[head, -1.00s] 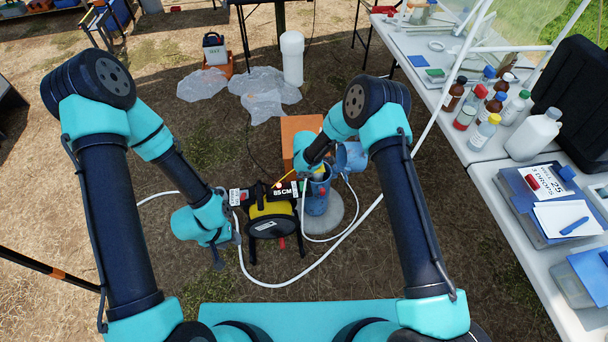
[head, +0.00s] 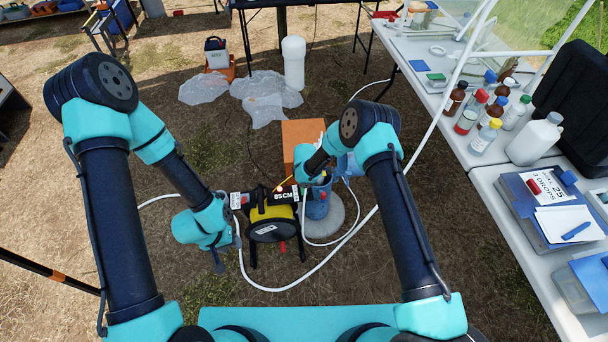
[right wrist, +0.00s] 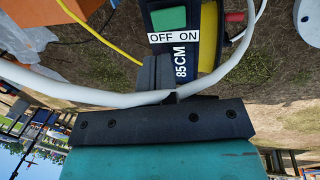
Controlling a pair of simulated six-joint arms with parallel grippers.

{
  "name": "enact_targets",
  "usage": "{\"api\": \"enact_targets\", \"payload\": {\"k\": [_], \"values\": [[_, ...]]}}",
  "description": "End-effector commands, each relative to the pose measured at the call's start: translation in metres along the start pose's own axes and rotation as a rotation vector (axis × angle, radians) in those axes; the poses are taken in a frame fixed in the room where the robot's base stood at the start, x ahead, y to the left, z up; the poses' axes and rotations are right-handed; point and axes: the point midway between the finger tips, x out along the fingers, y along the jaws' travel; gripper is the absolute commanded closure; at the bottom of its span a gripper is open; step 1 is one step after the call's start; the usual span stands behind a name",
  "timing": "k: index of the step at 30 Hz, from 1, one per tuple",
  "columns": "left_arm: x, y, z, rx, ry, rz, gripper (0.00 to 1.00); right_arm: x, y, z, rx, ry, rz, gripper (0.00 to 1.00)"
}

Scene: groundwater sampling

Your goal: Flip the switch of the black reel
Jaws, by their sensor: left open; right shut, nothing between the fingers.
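The black reel (head: 272,229) with a yellow drum stands on dark legs on the ground, a black "85 CM" bar across its top. In the right wrist view its green switch (right wrist: 170,18) sits in the black housing above an "OFF ON" label (right wrist: 174,38). I cannot tell which way the switch is tipped. My right gripper (right wrist: 156,62) is shut and empty, its tips just below the label and apart from the switch in the picture. In the head view its tips are hidden by my arm. My left gripper (head: 228,250) is open beside the reel's left side.
A white hose (right wrist: 90,93) crosses close to my right gripper's base. A blue cylinder (head: 318,202) stands on a grey round base right of the reel, an orange box (head: 300,138) behind. Bottles and boxes crowd the white table (head: 500,178) at the right.

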Motion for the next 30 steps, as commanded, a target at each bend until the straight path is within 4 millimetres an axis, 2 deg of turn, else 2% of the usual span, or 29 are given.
{"api": "enact_targets", "payload": {"k": [9, 15, 21, 30], "values": [[0.0, 0.0, 0.0, 0.0, 0.0, 0.0, 0.57, 0.05, -0.001, -0.001, 0.0, 0.0, 0.0, 1.0], [0.0, 0.0, 0.0, 0.0, 0.0, 0.0, 0.57, 0.073, 0.0, 0.0, 0.001, 0.0, 0.0, 1.0], [0.0, 0.0, 0.0, 0.0, 0.0, 0.0, 0.57, 0.082, 0.0, 0.0, 0.0, 0.0, 0.0, 1.0], [0.0, 0.0, 0.0, 0.0, 0.0, 0.0, 0.57, 0.083, 0.0, 0.0, 0.0, 0.0, 0.0, 1.0]]}}
